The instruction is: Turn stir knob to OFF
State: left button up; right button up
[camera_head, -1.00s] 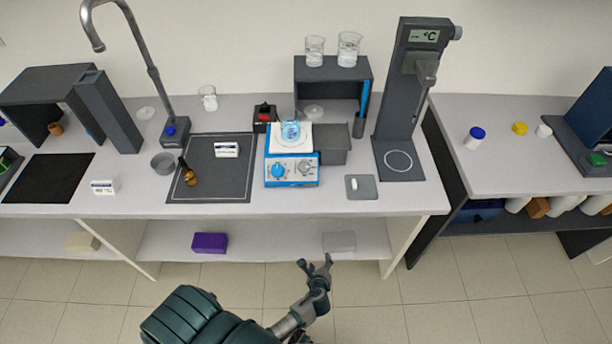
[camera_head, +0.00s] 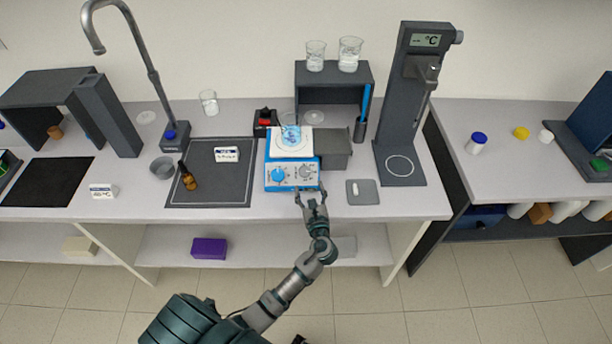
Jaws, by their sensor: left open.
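The blue and white stirrer (camera_head: 292,184) stands on the bench. Its front panel has a blue knob (camera_head: 278,175) at left and a grey-white knob (camera_head: 306,172) at right. Which one is the stir knob I cannot read. A beaker with blue liquid (camera_head: 291,134) stands on its white top plate. My left gripper (camera_head: 311,193) is open and empty at the bench's front edge, just below the grey-white knob. Its fingertips are close to the panel; whether they touch I cannot tell. My right gripper is not in view.
A grey box (camera_head: 333,150) adjoins the stirrer on the right. A small grey pad (camera_head: 362,192) with a white piece lies right of my gripper. A dark mat (camera_head: 208,190) with a brown bottle (camera_head: 188,178) lies left. A tall grey stand (camera_head: 409,115) rises at right.

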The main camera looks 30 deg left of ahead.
aim_at(306, 175)
pick_arm(q)
jog(key=x, duration=0.6)
jog(key=c, duration=1.1)
jog(key=shift+c, duration=0.2)
